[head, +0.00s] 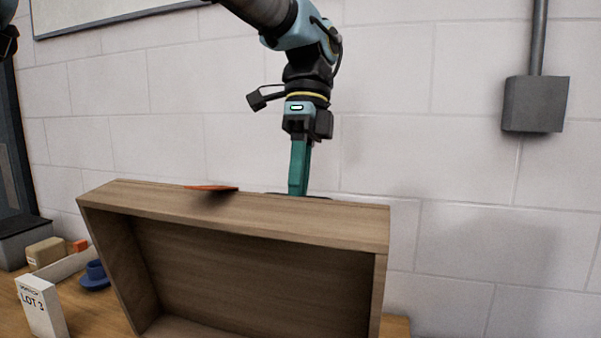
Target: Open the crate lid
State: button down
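A hollow wooden part of the crate (250,222) fills the lower middle of the head view. It looks like the lid standing raised, with its recessed inner side facing me; its lower end is cut off by the frame. A thin orange piece (212,188) sticks out at its top edge. My gripper (298,190) points down from above, its teal fingers at or just behind the far side of that top edge. The fingertips are partly hidden, and I cannot tell whether they touch the wood or how far apart they are.
A block wall stands behind, with a grey box (535,104) at upper right.

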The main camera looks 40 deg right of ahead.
jog(key=shift+w+d+f+g+y+p, duration=0.1)
jog(key=shift+w+d+g+y+p, duration=0.1)
jog(key=shift+w+d+p, duration=0.25)
jog(key=shift+w+d+f+g+y+p, duration=0.1)
jog(key=shift+w+d+y+p, duration=0.15)
jog(key=shift+d, duration=0.4)
jog(key=shift+w+d+g+y+p, duration=0.15)
jog(key=shift+w+d+p, duration=0.15)
jog(key=shift+d, duration=0.25)
jog(key=shift+w, duration=0.1)
jog(key=c, duration=1)
grip_release()
jog(key=shift+o, duration=1)
jog(key=shift+f, duration=0.15)
jog(key=b+v, duration=0.1)
jog(key=v, duration=0.6)
jog(key=shift+r, duration=0.25)
jog(key=shift+c, duration=0.2)
